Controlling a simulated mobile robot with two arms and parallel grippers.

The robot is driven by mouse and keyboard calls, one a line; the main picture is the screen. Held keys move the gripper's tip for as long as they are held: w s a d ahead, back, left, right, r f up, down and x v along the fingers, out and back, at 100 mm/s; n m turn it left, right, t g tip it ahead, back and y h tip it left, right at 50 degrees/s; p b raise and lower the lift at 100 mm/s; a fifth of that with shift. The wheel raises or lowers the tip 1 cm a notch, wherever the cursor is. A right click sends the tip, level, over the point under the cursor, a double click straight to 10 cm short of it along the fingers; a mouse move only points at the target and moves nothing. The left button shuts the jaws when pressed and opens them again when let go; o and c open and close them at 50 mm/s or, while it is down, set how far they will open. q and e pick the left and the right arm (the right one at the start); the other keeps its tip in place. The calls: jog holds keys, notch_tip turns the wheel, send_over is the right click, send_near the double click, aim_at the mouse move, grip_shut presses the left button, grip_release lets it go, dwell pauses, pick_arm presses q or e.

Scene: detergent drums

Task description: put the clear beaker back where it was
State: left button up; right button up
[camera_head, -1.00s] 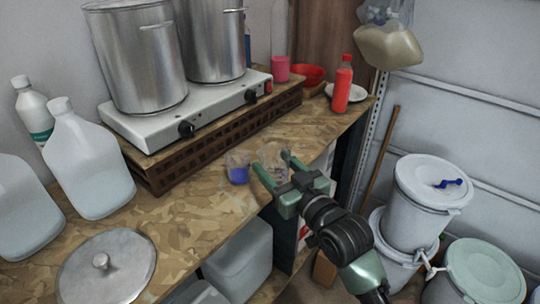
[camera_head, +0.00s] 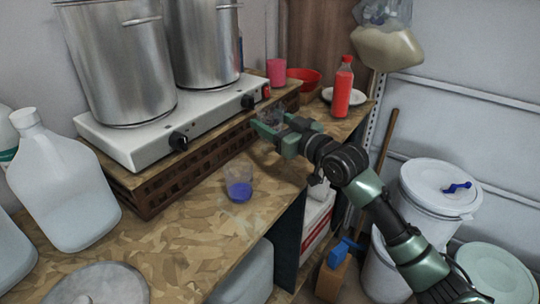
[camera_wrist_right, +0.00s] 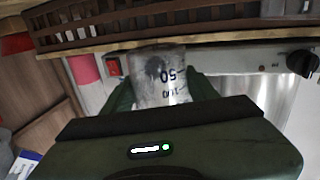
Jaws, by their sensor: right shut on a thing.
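My right gripper (camera_head: 268,122) is shut on a clear beaker (camera_wrist_right: 160,78) with dark volume marks. In the head view it is beside the right end of the hotplate stand, and the beaker is mostly hidden by the fingers. The wrist view shows a green finger on each side of the beaker. I cannot tell whether the beaker touches the counter. A second beaker (camera_head: 238,185) with blue liquid stands upright on the counter, apart from my gripper. My left gripper is not in view.
The hotplate (camera_head: 150,135) with two steel pots stands on a slatted wooden stand (camera_head: 180,178). A pink cup (camera_head: 276,72), red bowl (camera_head: 303,79) and red bottle (camera_head: 342,88) stand farther back. The counter (camera_head: 180,245) is clear in front of the blue-liquid beaker.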

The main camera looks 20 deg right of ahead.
notch_tip(320, 180, down, 10)
jog(key=shift+f, duration=0.1)
dwell(0.4)
jog(key=o, duration=1.4)
jog(key=shift+o, duration=0.2)
jog(key=b+v, duration=0.1)
jog(key=v, duration=0.9)
jog(key=shift+s+d, duration=0.1)
jog(key=shift+s, duration=0.1)
jog(key=shift+v, duration=0.75)
